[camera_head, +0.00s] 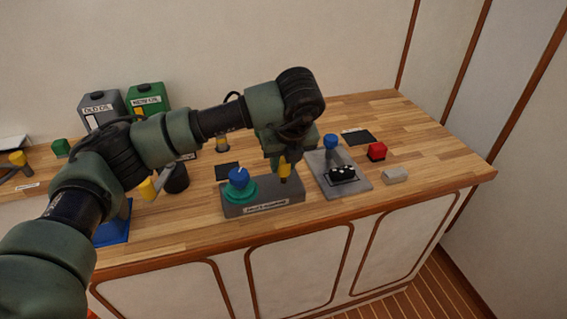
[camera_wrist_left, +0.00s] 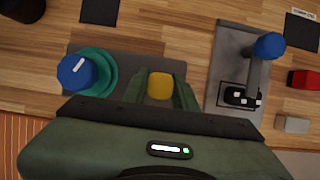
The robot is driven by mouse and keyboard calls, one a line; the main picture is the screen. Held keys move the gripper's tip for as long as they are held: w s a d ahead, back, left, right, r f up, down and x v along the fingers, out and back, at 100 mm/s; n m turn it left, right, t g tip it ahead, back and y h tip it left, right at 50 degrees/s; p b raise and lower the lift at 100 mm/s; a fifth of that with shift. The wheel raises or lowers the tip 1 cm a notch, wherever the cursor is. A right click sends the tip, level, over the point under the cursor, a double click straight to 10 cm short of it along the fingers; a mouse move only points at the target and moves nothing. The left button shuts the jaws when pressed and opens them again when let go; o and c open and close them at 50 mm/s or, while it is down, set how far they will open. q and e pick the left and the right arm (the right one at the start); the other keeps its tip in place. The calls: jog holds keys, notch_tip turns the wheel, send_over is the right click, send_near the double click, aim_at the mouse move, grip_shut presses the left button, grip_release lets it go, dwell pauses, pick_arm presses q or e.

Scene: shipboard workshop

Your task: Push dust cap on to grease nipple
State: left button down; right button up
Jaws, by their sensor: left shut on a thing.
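My left gripper (camera_head: 285,172) points down over the right end of a grey block (camera_head: 265,209) with a label on its front. It is shut on a yellow cap (camera_head: 285,170), which I take for the dust cap; it also shows between the fingers in the left wrist view (camera_wrist_left: 160,86). The grease nipple is not clearly visible; the cap and fingers hide that spot. I cannot tell whether the cap touches anything below it. A blue knob (camera_head: 239,177) on a teal round base (camera_head: 240,190) stands on the block's left part. My right gripper is out of view.
Right of the block is a grey plate (camera_head: 353,184) with a blue-topped post (camera_head: 330,141) and a black part. A red block (camera_head: 376,151) and a pale block (camera_head: 396,175) lie further right. Grey (camera_head: 101,108) and green (camera_head: 147,97) oil cans stand at the back left.

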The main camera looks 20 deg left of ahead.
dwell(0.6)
pick_arm(q)
jog(key=shift+b, duration=0.4)
jog(key=shift+f+b, duration=0.4)
jog(key=shift+s+a+f+b, duration=0.2)
jog(key=shift+a+f+b, duration=0.15)
jog(key=shift+f+b, duration=0.45)
jog(key=shift+r, duration=0.1)
jog(key=shift+a+r, duration=0.15)
jog(key=shift+r, duration=0.05)
